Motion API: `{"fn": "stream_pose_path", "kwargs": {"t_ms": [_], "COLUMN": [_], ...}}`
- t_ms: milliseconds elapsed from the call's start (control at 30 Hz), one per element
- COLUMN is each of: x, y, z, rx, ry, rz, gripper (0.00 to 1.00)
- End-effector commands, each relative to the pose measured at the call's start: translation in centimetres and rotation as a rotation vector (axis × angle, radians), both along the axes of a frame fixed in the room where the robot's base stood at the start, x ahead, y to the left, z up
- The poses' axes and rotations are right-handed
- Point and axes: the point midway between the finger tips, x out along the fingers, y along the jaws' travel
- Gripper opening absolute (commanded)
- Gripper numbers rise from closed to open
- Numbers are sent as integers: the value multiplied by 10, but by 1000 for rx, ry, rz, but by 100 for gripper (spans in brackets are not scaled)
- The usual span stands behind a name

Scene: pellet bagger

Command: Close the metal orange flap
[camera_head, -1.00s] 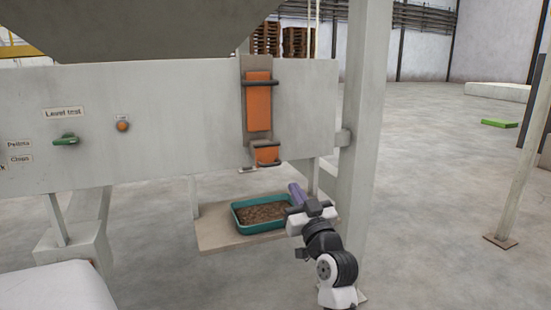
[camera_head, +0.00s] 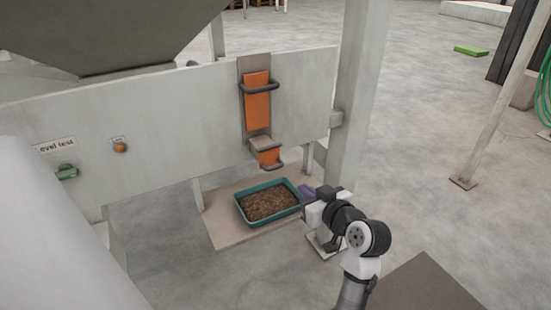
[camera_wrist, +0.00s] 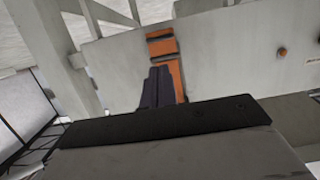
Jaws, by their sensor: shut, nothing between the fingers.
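The orange metal flap assembly is on the grey panel. Its upper orange plate (camera_head: 257,108) has a dark handle across the top. Below it a smaller orange piece (camera_head: 268,157) with its own dark handle tilts outward from the panel. Orange parts also show in the wrist view (camera_wrist: 161,45), partly hidden behind my fingers. My gripper (camera_head: 306,192) is shut and empty, low beside the right edge of the teal tray, below and to the right of the flap. In the wrist view its dark fingers (camera_wrist: 158,84) lie together.
A teal tray (camera_head: 243,215) of brown pellets stands on a beige board (camera_head: 226,232) under the flap. A grey post (camera_head: 357,90) rises right of the panel. A green handle (camera_head: 67,173) and an orange button (camera_head: 120,147) are at left. Open floor lies to the right.

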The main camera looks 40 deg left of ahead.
Motion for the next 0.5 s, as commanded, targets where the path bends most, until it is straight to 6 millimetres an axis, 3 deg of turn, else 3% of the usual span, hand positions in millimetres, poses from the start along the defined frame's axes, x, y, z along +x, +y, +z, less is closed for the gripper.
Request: {"fn": "stream_pose_path", "kwargs": {"t_ms": [167,500], "x": [6,33], "y": [18,82], "z": [-5,-21], "rx": [-1,-1], "ry": [2,1], "rz": [5,4], "gripper": [0,0]}}
